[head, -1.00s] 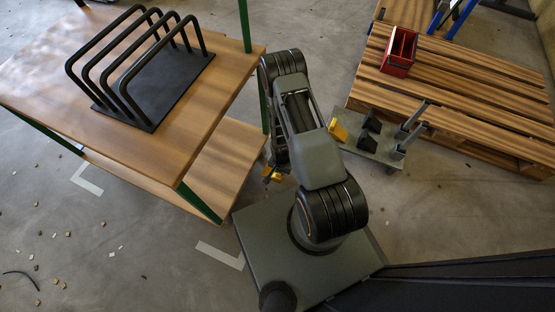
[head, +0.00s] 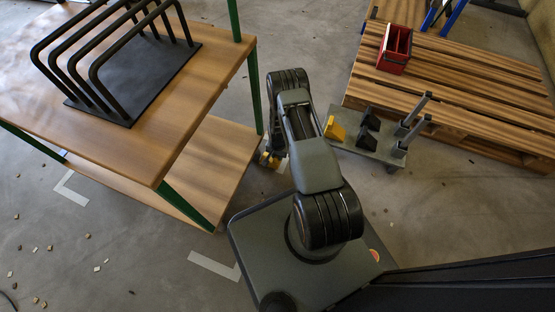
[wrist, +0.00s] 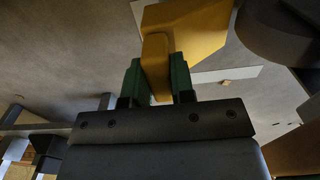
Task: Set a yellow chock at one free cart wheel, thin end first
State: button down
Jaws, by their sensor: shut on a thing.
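In the wrist view my gripper (wrist: 158,78) has its two green fingers shut on a yellow chock (wrist: 195,30). The chock's wide body extends beyond the fingertips. A dark rounded part (wrist: 275,30), perhaps a cart wheel, is right of the chock; I cannot tell if they touch. In the head view the wooden cart (head: 210,165) with green posts stands left of my arm. My gripper is mostly hidden there, with small yellow parts beside the cart's near corner. Another yellow chock (head: 335,130) lies on a low grey platform (head: 365,148) to the right.
A black rack (head: 140,85) stands on the cart top. A wooden pallet (head: 450,75) with a red box (head: 395,48) is at the upper right. The platform also carries black blocks (head: 369,125) and grey posts. White marks and small scraps lie on the floor.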

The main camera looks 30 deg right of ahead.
jog(key=shift+f+b, duration=0.5)
jog(key=shift+f, duration=1.05)
jog(key=shift+f, duration=0.1)
jog(key=c, duration=1)
grip_release()
jog(key=shift+o, duration=0.2)
notch_tip(320, 180, up, 12)
jog(key=p, duration=0.5)
